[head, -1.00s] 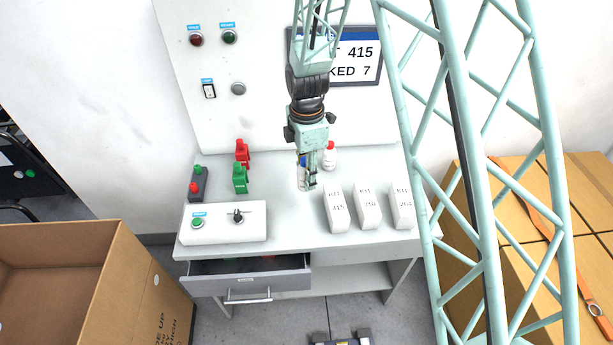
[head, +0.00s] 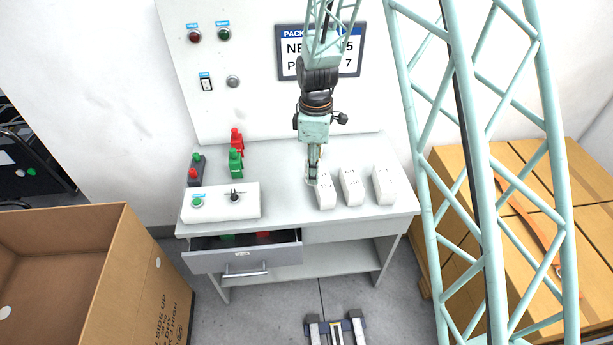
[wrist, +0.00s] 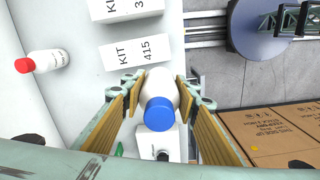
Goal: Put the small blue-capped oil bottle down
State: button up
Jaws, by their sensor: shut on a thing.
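The small oil bottle (wrist: 159,113) is white with a blue cap, and it sits between my fingers in the wrist view, cap toward the camera. My gripper (wrist: 162,88) is shut on it. In the head view my gripper (head: 313,170) is over the white table (head: 275,185), close to the left side of the leftmost white kit box (head: 325,192). The bottle is mostly hidden there by my fingers. I cannot tell whether its base touches the tabletop. In the wrist view the box marked KIT 415 (wrist: 138,55) is close beyond the bottle.
Two more kit boxes (head: 351,188) (head: 384,185) stand to the right. A red-capped white bottle (wrist: 45,63) shows in the wrist view. A control box (head: 220,203), green (head: 236,164) and red (head: 237,141) items are left. The drawer (head: 245,257) is open; bare tabletop lies between.

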jog(key=w+d+f+m+b, duration=0.1)
jog(key=w+d+m+b, duration=0.1)
jog(key=d+m, duration=0.2)
jog(key=w+d+f+m+b, duration=0.1)
jog(key=w+d+m+b, duration=0.1)
jog(key=d+m, duration=0.3)
jog(key=w+d+f+m+b, duration=0.1)
jog(key=d+m+b, duration=0.2)
jog(key=d+m, duration=0.1)
jog(key=shift+w+d+f+m, duration=0.15)
jog(key=shift+w+d+m, duration=0.2)
jog(key=shift+m, duration=0.35)
jog(key=shift+w+d+m+b, duration=0.25)
jog(key=shift+d+m+b, duration=0.2)
jog(key=shift+d+m, duration=0.3)
jog(key=shift+a, duration=0.2)
